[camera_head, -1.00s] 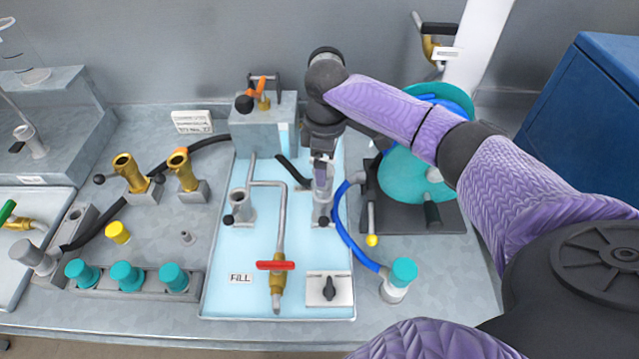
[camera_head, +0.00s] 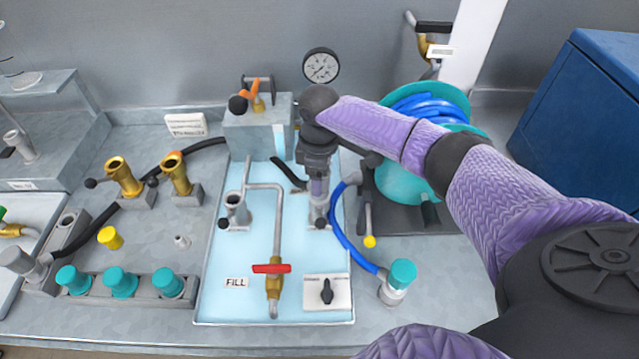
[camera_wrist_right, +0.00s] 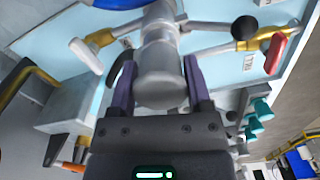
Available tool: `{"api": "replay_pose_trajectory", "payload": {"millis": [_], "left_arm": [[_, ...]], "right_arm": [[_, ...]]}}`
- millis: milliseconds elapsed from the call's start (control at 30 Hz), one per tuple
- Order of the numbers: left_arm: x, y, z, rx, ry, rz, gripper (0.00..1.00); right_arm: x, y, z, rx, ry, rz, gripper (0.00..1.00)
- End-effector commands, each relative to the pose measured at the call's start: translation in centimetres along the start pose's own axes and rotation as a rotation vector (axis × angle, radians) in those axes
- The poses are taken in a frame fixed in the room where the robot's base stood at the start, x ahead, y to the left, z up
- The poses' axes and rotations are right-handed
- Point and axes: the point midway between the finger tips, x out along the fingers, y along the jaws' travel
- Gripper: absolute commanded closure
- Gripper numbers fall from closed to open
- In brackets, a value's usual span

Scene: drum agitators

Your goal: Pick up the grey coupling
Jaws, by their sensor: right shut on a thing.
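The grey coupling is a smooth grey cylinder (camera_wrist_right: 161,80) between the two purple fingers in the right wrist view. In the head view it stands upright at the right side of the light blue tray (camera_head: 210,290), mostly hidden under my right gripper (camera_head: 318,190). My right gripper points down from above and is shut on the grey coupling; its fingers also show in the right wrist view (camera_wrist_right: 160,92). I cannot tell whether the coupling is still seated on its fitting below. My left gripper is not in view.
Left of it stands an open grey pipe stub (camera_head: 236,208) with a black-knobbed lever. A red-handled tap (camera_head: 271,268) and a switch plate (camera_head: 327,292) are in front. A blue hose (camera_head: 343,240) curves close on the right, beside a teal hose reel (camera_head: 400,180).

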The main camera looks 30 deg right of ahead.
Motion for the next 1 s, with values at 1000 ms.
{"api": "replay_pose_trajectory", "payload": {"millis": [1000], "left_arm": [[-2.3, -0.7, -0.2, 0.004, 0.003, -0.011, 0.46]], "right_arm": [[-10.1, 0.0, 0.0, 0.0, 0.002, 0.0, 1.0]]}}
